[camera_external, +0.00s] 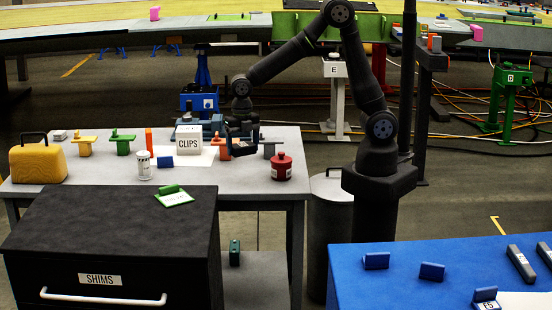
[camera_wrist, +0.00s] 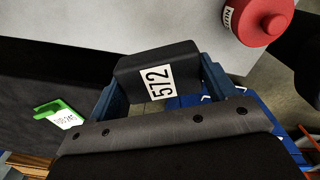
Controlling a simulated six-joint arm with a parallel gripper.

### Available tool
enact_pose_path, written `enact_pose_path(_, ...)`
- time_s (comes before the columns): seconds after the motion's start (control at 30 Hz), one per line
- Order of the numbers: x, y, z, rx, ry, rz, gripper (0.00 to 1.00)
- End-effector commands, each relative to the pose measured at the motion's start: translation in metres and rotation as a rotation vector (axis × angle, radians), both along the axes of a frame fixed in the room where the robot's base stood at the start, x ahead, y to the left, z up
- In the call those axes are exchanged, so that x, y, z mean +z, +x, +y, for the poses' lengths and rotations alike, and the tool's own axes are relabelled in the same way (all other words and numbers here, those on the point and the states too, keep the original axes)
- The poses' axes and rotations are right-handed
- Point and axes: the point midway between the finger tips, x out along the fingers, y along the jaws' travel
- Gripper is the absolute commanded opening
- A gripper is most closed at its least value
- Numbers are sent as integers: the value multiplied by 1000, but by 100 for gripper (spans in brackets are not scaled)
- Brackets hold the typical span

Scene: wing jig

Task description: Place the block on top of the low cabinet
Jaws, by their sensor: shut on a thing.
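My gripper (camera_external: 241,147) is above the right part of the grey workbench in the external view. In the wrist view its blue fingers (camera_wrist: 162,84) are shut on a black block (camera_wrist: 142,66) with a white label reading 572. In the external view I cannot clearly tell the block from the dark gripper. The low cabinet (camera_external: 105,235) is black, with a SHIMS label and a white handle, at the front left. Its dark top (camera_wrist: 35,80) shows at the left of the wrist view. The block is apart from it.
A green clip with a white tag (camera_external: 173,196) lies on the cabinet top near its back right; the rest is bare. The workbench (camera_external: 290,215) holds a yellow case (camera_external: 38,160), a CLIPS box (camera_external: 188,140), a red jar (camera_external: 281,167) and small parts. A blue table (camera_external: 400,285) is front right.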

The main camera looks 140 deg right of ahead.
Motion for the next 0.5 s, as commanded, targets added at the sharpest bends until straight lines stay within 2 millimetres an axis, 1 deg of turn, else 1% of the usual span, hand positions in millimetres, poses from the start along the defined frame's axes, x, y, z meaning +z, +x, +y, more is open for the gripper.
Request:
enact_pose_path(0.03, 2, 17, 13, 34, 0, -1, 36)
enact_pose_path(0.2, 6, 62, 54, 123, 0, -1, 36)
enact_pose_path(0.37, 10, 101, 99, 206, 0, -1, 36)
enact_pose_path(0.47, 12, 122, 129, 257, -1, -2, 36)
enact_pose_path(0.5, 13, 130, 143, 279, 0, -1, 36)
